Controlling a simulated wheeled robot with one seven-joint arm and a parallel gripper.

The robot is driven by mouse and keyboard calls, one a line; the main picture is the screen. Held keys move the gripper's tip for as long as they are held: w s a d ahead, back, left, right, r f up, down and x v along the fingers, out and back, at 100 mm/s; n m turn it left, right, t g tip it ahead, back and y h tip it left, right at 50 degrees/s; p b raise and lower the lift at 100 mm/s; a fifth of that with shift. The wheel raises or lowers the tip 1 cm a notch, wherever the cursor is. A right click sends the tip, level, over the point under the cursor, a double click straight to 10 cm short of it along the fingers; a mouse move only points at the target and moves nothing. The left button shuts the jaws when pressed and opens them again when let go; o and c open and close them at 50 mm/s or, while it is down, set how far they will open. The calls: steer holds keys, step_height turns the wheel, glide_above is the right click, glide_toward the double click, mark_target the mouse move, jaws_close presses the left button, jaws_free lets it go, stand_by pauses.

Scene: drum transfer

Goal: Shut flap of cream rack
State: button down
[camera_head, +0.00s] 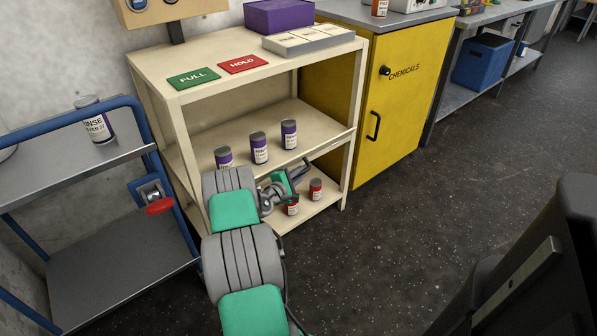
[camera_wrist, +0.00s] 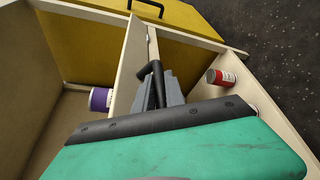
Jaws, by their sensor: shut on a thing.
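The cream rack (camera_head: 349,160) stands against the wall with an open front. In the wrist view, a cream panel (camera_wrist: 129,70), which looks like its flap, runs between a purple-labelled can and a red can. A bent black handle (camera_wrist: 157,80) is at this panel. My gripper (camera_wrist: 165,93) is shut on the handle, its grey fingers around it. In the head view my gripper (camera_head: 295,176) is at the rack's front, just below the middle shelf. My arm and gripper hide part of the lower front, and the flap's exact angle cannot be told there.
Several purple-labelled cans (camera_head: 259,148) stand on the middle shelf. Red cans (camera_head: 316,189) stand on the bottom shelf, close to my gripper. A yellow chemicals cabinet (camera_head: 405,100) adjoins the rack's right side. A blue-framed cart (camera_head: 100,268) is at left. Open floor (camera_head: 430,225) lies right.

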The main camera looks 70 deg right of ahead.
steer(key=shift+w+r+n+g+y+p, duration=0.2)
steer(key=shift+r+n+g+y+p, duration=0.25)
steer(key=shift+r+n, duration=0.5)
steer(key=shift+w+d+r+n+g+y+p, duration=0.15)
steer(key=shift+r+n+y+p, duration=0.1)
steer(key=shift+n, duration=0.3)
steer(key=shift+w+r+n+g+y+p, duration=0.1)
steer(key=shift+n+p, duration=0.1)
steer(key=shift+n, duration=0.3)
steer(key=c, duration=1.4)
jaws_free()
steer(key=p+v, duration=0.2)
steer(key=v, duration=0.5)
steer(key=shift+a, duration=0.35)
steer(key=shift+w+r, duration=0.1)
